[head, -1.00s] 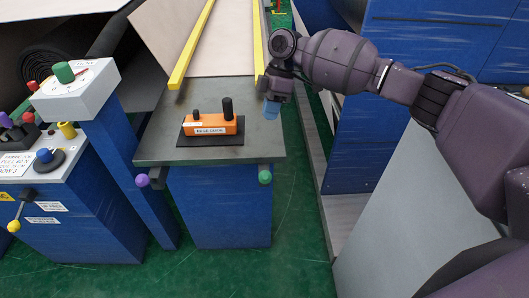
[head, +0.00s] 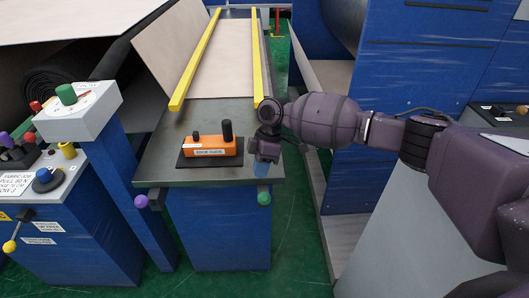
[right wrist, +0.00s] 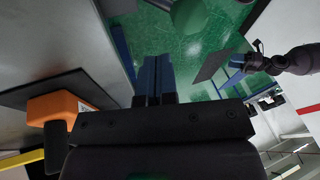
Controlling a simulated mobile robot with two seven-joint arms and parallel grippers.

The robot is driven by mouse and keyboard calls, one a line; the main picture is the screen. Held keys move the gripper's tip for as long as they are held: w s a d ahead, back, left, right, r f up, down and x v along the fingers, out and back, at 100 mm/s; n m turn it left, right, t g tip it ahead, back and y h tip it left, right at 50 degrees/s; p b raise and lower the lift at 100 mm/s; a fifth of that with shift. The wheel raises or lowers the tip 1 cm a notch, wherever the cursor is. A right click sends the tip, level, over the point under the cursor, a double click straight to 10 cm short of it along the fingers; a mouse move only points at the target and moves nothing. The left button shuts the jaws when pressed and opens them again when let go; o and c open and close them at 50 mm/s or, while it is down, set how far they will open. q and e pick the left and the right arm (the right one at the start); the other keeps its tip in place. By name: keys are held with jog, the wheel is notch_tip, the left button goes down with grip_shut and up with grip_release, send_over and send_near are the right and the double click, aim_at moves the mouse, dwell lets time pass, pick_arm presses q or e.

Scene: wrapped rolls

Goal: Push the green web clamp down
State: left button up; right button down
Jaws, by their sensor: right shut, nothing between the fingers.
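The green web clamp (head: 264,198) shows as a round green knob at the table's front right corner. A grey-green rounded shape at the top of the right wrist view (right wrist: 190,14) seems to be the same knob. My right gripper (head: 262,168) points down beside the table's right edge, above the knob and apart from it in the picture. Its blue fingers (right wrist: 155,78) are together with nothing between them. A purple arm with a blue tip, apparently my left gripper (right wrist: 238,61), shows small in the right wrist view; its jaws are too small to read.
An orange edge guide (head: 208,147) with black knobs stands on the grey table (head: 165,172), left of my right gripper. A purple knob (head: 141,202) is at the front left corner. A pedestal with another green knob (head: 66,94) stands left. Green floor is open in front.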

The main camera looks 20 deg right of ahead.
aim_at(264, 200)
jog(key=shift+s+f, duration=0.45)
jog(key=shift+s, duration=0.15)
jog(key=shift+s+f, duration=0.4)
jog(key=shift+s, duration=0.2)
jog(key=shift+s+f, duration=0.15)
jog(key=shift+f, duration=0.1)
pick_arm(q)
jog(key=shift+r, duration=0.45)
jog(key=shift+s, duration=0.15)
jog(key=shift+p, duration=0.3)
